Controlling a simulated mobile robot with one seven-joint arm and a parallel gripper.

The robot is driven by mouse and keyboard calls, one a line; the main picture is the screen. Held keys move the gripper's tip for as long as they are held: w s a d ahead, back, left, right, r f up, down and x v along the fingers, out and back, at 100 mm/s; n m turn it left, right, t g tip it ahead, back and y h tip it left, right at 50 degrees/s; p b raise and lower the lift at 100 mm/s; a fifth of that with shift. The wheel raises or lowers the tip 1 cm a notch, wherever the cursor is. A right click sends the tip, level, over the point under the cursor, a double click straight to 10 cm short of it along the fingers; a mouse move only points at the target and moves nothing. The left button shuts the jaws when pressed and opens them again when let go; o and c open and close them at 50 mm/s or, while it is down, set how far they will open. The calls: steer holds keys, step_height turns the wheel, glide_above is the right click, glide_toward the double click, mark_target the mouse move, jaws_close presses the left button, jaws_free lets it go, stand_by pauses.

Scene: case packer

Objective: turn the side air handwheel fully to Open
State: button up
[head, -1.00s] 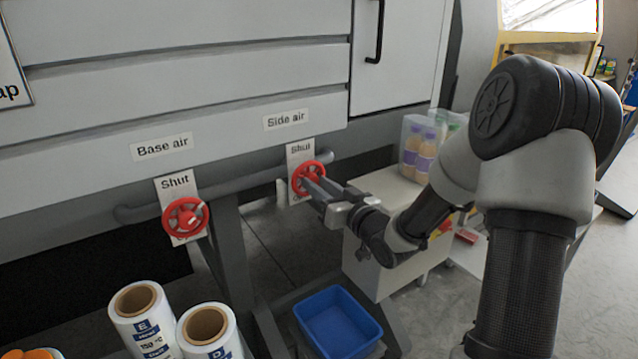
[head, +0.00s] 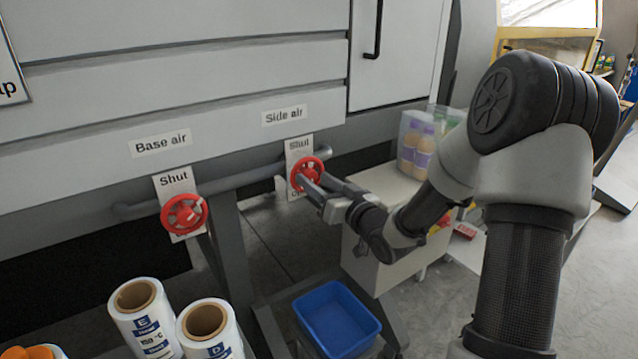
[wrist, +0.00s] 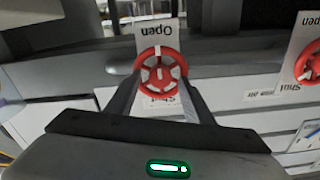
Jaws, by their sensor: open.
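The side air handwheel (head: 305,174) is a red spoked wheel on a white plate under the "Side air" label (head: 285,117). The plate reads "Shut" at its top; its lower word is partly hidden in the head view. In the wrist view, which is upside down, the side air handwheel (wrist: 157,73) is near the top centre, with "Open" above it and "Shut" below. A pale mark on the wheel appears on the "Open" side. My gripper (head: 313,181) is open at the wheel. Its fingers (wrist: 160,83) lie on either side of the wheel's rim; contact is unclear.
The red base air handwheel (head: 184,214) is to the left, its plate reading "Shut". A grey pipe (head: 240,178) runs behind both wheels. A blue bin (head: 337,318) and white film rolls (head: 145,315) are below. A clear box of bottles (head: 417,145) stands right of the wheel.

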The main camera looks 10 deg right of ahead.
steer(key=shift+s, duration=0.1)
steer(key=p+v, duration=0.2)
steer(key=v, duration=1.5)
steer(key=shift+d, duration=0.15)
